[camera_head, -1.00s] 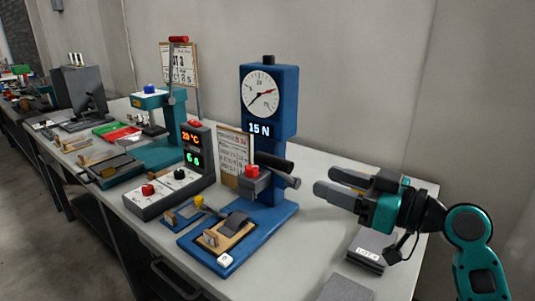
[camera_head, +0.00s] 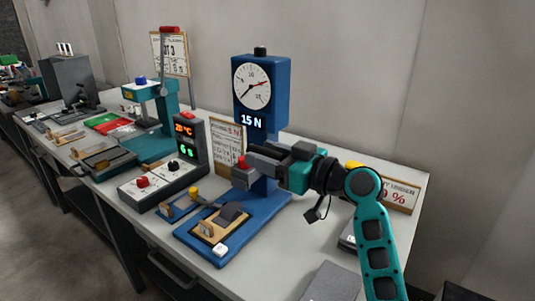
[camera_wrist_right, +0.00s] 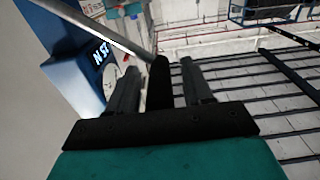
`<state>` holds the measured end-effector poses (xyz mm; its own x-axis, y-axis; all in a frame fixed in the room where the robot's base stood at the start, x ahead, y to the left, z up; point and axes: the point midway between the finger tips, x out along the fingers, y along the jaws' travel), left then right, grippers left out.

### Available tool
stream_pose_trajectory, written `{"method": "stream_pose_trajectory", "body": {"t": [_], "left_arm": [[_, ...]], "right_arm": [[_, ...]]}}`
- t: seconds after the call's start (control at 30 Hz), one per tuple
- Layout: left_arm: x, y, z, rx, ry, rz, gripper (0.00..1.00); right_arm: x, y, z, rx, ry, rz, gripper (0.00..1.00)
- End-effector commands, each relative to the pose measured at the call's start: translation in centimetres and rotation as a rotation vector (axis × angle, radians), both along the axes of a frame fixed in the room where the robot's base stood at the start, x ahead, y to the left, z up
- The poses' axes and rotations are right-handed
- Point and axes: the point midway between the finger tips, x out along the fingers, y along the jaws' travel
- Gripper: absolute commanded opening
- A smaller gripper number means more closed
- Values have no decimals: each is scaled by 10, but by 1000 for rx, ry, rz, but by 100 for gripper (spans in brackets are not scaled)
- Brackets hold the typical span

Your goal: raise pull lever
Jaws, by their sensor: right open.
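The blue press (camera_head: 262,80) stands on the table with a round dial and a "15 N" display. My right gripper (camera_head: 256,158) is at the right side of its column, fingers pointing left, and hides the pull lever in the head view. In the right wrist view a grey lever rod (camera_wrist_right: 92,25) runs from the upper left to a black handle (camera_wrist_right: 159,88). The handle lies between the two open fingers of my right gripper (camera_wrist_right: 159,66), which do not look closed on it. My left gripper is not in view.
A red knob (camera_head: 239,161) sits on the press beside my fingers. The blue base (camera_head: 205,251) holds a wooden fixture. A grey control box (camera_head: 160,184) and a teal machine (camera_head: 152,146) stand to the left. A dark block (camera_head: 333,282) lies at the front right.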

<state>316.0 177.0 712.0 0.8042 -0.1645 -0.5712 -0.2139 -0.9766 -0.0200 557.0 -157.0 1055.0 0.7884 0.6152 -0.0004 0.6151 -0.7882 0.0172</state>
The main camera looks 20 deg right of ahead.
Motion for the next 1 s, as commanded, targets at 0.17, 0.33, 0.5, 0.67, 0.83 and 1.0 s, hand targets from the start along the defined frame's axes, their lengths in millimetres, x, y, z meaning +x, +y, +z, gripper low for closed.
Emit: {"method": "stream_pose_trajectory", "body": {"t": [0.17, 0.33, 0.5, 0.67, 0.83, 1.0], "left_arm": [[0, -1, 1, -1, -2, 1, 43], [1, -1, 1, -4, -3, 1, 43], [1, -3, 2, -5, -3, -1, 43], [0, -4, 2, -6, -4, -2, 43], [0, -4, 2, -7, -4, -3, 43], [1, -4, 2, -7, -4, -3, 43]], "right_arm": [[0, 0, 0, 0, 0, 0, 51], [0, 0, 0, 0, 0, 0, 35], [0, 0, 0, 0, 0, 0, 19], [0, 0, 0, 0, 0, 0, 4], [0, 0, 0, 0, 0, 0, 0], [0, 0, 0, -1, 1, 0, 0]]}}
